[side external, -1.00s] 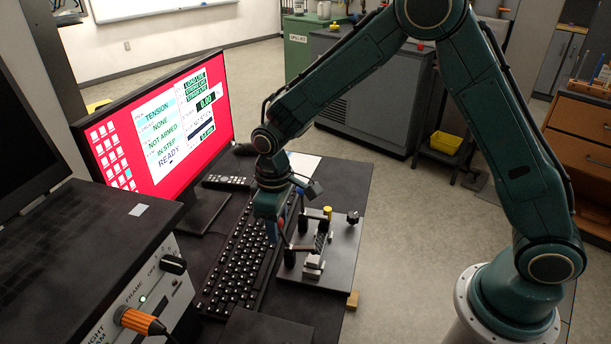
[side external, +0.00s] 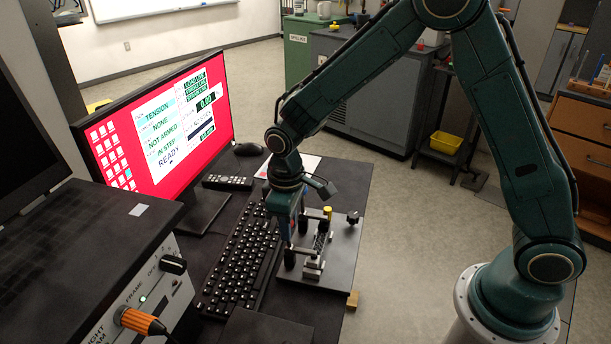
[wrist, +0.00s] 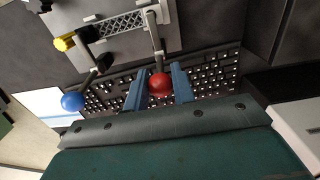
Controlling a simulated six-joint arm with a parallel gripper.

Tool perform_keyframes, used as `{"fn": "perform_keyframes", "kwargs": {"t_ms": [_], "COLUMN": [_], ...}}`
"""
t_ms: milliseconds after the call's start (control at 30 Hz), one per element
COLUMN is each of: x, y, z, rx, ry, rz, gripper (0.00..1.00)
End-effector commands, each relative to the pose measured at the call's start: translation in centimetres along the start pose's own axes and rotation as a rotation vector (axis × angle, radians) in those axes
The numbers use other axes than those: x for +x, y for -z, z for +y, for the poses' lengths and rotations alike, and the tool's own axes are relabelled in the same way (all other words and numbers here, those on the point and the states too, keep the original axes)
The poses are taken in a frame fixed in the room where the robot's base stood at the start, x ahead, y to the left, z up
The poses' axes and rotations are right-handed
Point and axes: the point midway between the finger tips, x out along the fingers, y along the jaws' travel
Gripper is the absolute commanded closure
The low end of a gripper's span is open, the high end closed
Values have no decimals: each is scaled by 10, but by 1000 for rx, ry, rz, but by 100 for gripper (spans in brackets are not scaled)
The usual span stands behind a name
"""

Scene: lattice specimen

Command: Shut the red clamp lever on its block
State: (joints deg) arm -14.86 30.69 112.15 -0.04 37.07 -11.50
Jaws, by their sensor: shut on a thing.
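The red ball knob (wrist: 160,85) of the clamp lever sits between the two blue fingers of my gripper (wrist: 159,88) in the wrist view, and the fingers are shut on it. Its pale rod (wrist: 156,35) runs from the knob to a pale block at the edge of the fixture plate (wrist: 190,30). The lever's exact tilt is hard to tell.
A second lever with a blue knob (wrist: 72,101) stands to the left in the wrist view. A lattice strip (wrist: 122,24) and a yellow knob (wrist: 64,43) are on the fixture. The keyboard (side external: 240,262) lies beside the plate. The monitor (side external: 160,125) stands behind it.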

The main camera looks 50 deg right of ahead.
Motion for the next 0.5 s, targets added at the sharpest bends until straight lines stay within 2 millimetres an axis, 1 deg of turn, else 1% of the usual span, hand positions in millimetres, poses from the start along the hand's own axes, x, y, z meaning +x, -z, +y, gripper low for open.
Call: {"fn": "perform_keyframes", "kwargs": {"t_ms": [33,100,500], "x": [1,1,0], "y": [-2,-2,0], "z": [0,0,0], "rx": [1,1,1], "ry": [0,0,0], "rz": [-6,-6,-2], "gripper": [69,55,55]}}
